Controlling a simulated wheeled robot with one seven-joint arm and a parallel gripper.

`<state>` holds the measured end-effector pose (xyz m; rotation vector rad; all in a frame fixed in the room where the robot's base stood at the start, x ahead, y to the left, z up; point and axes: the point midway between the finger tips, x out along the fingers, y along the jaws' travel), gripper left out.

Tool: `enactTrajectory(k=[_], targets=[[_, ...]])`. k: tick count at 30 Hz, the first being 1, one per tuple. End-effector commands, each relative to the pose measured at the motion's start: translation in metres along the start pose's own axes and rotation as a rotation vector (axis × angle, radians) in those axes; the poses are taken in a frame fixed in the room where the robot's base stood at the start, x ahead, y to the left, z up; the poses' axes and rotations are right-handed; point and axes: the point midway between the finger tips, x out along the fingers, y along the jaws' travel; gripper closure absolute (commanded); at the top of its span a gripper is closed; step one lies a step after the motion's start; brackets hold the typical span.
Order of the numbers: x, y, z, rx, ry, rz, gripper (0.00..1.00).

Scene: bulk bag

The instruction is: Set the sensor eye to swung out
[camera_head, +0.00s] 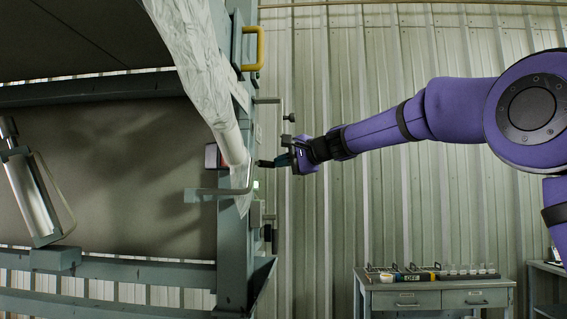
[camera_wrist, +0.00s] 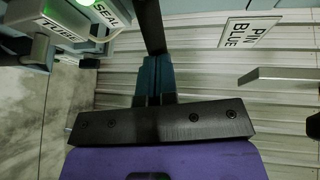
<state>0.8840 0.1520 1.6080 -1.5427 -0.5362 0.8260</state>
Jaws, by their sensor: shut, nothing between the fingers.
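I cannot pick out the sensor eye with certainty. A small box with a dark and red face (camera_head: 212,156) sits on the frame post by the clear film, left of my gripper. My gripper (camera_head: 264,163) is just right of the post, pointing left, and is shut and empty. In the wrist view its teal fingers (camera_wrist: 154,80) are together, and a dark bar (camera_wrist: 150,25) lies in line beyond them. I cannot tell whether they touch it.
Bent grey rods (camera_head: 222,194) and a bracket with a black knob (camera_head: 289,117) stick out near my gripper. A yellow handle (camera_head: 252,48) is above. A PIN BLUE plate (camera_wrist: 248,32) is at upper right. A workbench (camera_head: 440,297) stands lower right.

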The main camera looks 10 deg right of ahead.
Motion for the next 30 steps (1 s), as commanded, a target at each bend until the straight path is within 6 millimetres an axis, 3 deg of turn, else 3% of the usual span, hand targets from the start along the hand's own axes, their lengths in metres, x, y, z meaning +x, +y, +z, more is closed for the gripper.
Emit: enactTrajectory(k=[22,30], targets=[[0.04,-0.007,-0.007,-0.08,-0.409,-0.001,1.0],[0.049,-0.01,-0.005,-0.08,-0.399,0.0,1.0]])
